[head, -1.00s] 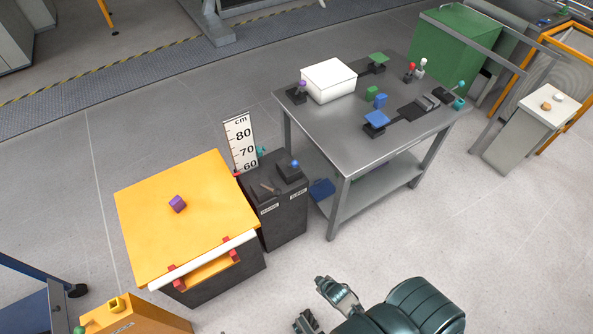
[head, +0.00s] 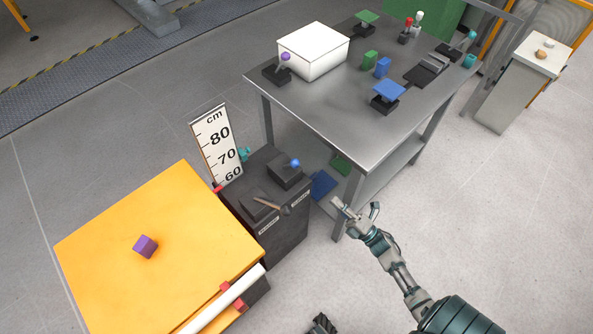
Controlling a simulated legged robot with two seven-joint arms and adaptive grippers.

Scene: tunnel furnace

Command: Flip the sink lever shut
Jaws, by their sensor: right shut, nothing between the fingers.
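A dark cabinet (head: 285,232) stands left of centre with two small labels I cannot read. On its top are a lever with a blue knob (head: 295,163) on a black block and a lever with a brown handle (head: 267,203). I cannot tell which, if either, is the sink lever. My right gripper (head: 356,208) is shut and empty, in the air right of the cabinet, apart from both levers in the picture. A dark piece at the bottom edge (head: 322,324) may be my left gripper; its fingers cannot be made out.
A yellow-topped unit (head: 200,235) with a purple cube (head: 145,246) adjoins the cabinet. A height scale (head: 216,146) stands behind. A metal table (head: 330,120) carries a white box (head: 313,52), a purple-knobbed lever (head: 285,57) and other controls.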

